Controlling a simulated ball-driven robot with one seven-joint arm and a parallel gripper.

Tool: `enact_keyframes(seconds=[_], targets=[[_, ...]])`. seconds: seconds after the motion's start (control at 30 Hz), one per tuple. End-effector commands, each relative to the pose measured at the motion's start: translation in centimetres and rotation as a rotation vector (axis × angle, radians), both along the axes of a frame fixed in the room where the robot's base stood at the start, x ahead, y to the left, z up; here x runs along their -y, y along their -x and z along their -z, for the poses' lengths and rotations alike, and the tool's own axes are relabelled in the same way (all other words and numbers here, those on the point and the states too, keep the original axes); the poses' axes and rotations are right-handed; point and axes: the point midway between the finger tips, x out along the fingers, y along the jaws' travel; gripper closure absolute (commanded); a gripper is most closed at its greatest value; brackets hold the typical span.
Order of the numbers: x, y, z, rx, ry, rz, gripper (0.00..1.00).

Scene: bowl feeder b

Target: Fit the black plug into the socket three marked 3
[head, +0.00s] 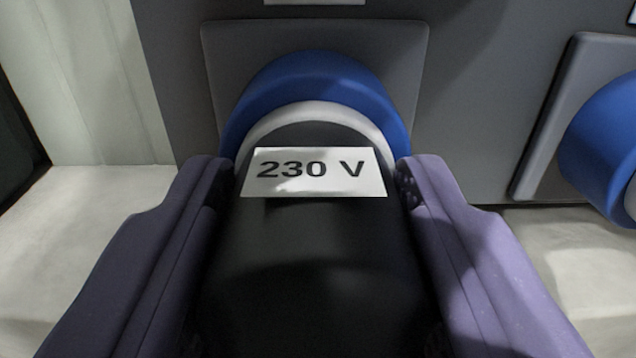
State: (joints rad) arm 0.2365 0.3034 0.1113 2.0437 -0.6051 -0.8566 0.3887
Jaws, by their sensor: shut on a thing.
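The black plug (312,238) fills the lower middle of the head view. It bears a white label reading "230 V". My gripper (312,180) is shut on the plug, with one purple finger on each side of it. A socket with a blue ring (312,75) on a grey square plate is straight ahead. The plug's far end lies in front of the blue and light grey rings and lines up with them. I cannot tell how deep it sits, since the plug hides the socket's opening. No number shows on this socket.
A second blue socket (602,150) on its own plate is at the right edge. Both are on a dark grey panel (480,110). A white label (314,2) is cut off at the top. A pale ribbed wall (85,80) stands at left, with pale surface below.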

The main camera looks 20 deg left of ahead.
Motion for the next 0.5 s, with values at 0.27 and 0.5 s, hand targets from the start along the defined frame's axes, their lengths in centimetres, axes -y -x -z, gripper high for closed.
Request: enact_keyframes(seconds=[0.27, 0.5], targets=[[0.2, 0.6, 0.0, -0.001, 0.000, 0.001, 1.00], [0.6, 1.5, 0.1, -0.003, 0.002, 0.002, 1.00]])
